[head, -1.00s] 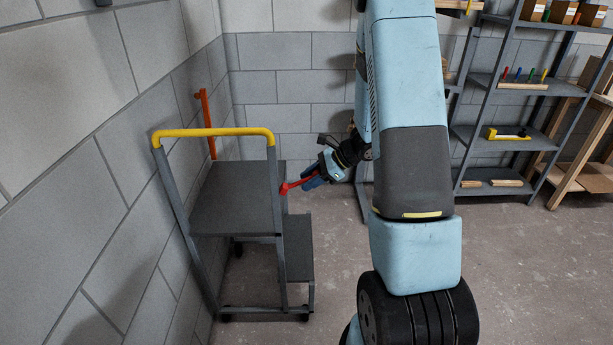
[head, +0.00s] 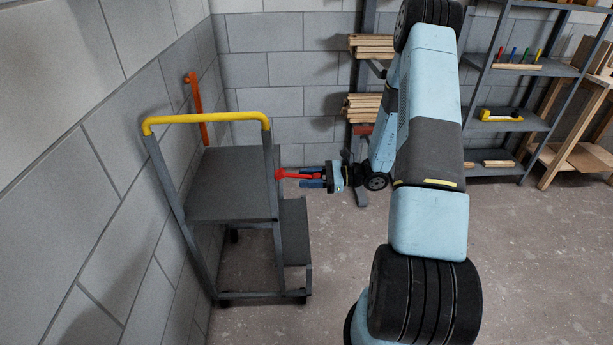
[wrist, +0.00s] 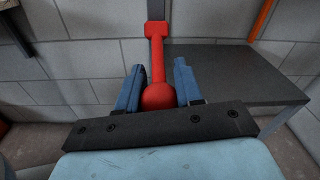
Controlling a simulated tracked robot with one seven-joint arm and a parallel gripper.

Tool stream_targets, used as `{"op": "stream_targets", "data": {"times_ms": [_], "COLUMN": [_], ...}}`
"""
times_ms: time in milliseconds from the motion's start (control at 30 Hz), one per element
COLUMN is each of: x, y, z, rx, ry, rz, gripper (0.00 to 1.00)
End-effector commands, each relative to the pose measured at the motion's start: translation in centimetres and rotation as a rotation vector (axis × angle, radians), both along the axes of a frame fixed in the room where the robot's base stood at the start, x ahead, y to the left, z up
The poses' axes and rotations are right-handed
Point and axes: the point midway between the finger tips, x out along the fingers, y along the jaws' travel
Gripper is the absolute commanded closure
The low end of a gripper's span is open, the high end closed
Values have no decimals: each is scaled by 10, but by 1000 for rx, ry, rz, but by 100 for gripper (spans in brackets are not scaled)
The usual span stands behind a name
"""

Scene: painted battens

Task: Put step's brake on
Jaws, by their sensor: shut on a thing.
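The step (head: 235,192) is a grey wheeled stand with a yellow handrail (head: 205,118), upright beside the left wall. A red brake lever (head: 288,174) sticks out to the right from its right-hand post, about level in the head view. My gripper (head: 312,177) is shut on the lever's outer end, right of the step. In the wrist view, the lever's round red knob (wrist: 158,97) sits between the two blue fingers (wrist: 157,85). Its shaft runs away to a red pivot block on a grey post. The fingers partly hide the knob in the head view.
An orange bar (head: 195,108) is fixed on the left wall behind the step. Shelves (head: 505,125) with tools and wood stand at the back right.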

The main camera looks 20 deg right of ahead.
Motion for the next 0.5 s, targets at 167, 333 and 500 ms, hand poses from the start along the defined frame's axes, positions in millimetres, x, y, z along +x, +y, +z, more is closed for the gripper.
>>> {"op": "stream_targets", "data": {"times_ms": [167, 333, 500], "x": [4, 4, 4], "y": [0, 0, 1], "z": [-5, -6, -6], "rx": [-7, -8, -8], "ry": [-3, -2, -2], "rz": [-6, -5, -4], "gripper": [100, 100, 100]}}
